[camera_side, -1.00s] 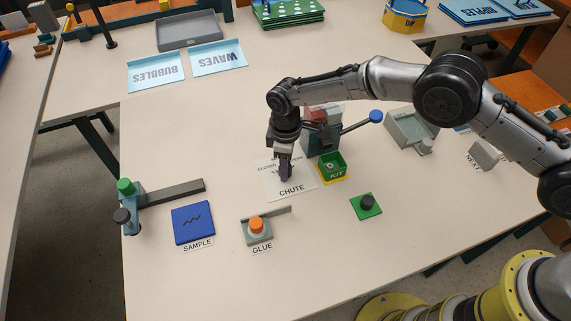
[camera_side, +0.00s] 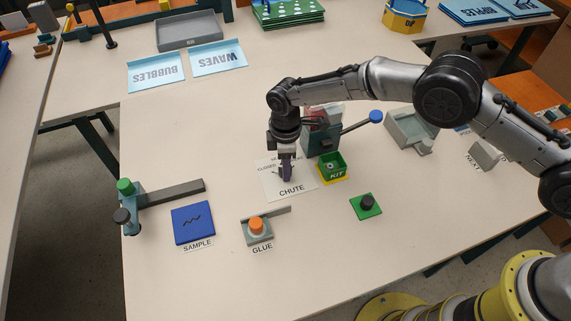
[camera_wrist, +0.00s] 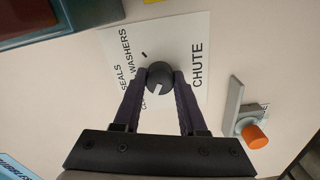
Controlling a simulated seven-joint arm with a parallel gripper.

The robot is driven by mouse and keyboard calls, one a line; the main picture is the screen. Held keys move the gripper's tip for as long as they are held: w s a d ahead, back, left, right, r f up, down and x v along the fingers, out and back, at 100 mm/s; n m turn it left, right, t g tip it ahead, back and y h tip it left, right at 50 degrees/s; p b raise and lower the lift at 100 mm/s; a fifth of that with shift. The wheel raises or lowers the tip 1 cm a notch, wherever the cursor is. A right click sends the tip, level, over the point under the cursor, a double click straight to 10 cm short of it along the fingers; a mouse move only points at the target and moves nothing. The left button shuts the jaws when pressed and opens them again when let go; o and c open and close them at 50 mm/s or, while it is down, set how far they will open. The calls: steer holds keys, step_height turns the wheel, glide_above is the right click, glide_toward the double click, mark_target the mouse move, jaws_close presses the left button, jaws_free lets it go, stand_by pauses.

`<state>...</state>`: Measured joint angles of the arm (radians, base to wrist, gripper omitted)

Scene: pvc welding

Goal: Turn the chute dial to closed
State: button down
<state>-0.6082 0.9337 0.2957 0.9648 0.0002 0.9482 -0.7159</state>
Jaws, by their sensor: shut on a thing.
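The chute dial (camera_wrist: 159,77) is a dark round knob with a pale pointer mark, on a white card (camera_side: 303,186) lettered CHUTE. In the wrist view the card (camera_wrist: 192,35) also shows SEALS and WASHERS, and a third label is partly covered by a finger. My gripper (camera_wrist: 160,80) points down with its two purple fingers on either side of the knob, shut on it. In the side view my gripper (camera_side: 286,174) hides the dial.
A green KIT box (camera_side: 333,168) stands right of the card, with a grey machine (camera_side: 321,137) and its blue-knobbed lever (camera_side: 376,117) behind. The glue block (camera_side: 257,230) with an orange button, the blue sample pad (camera_side: 194,223) and a green pad with a black knob (camera_side: 366,205) lie in front.

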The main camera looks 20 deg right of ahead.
steer(key=shift+c, duration=2.3)
jaws_free()
steer(key=shift+r, duration=0.1)
step_height(320, 180, up, 14)
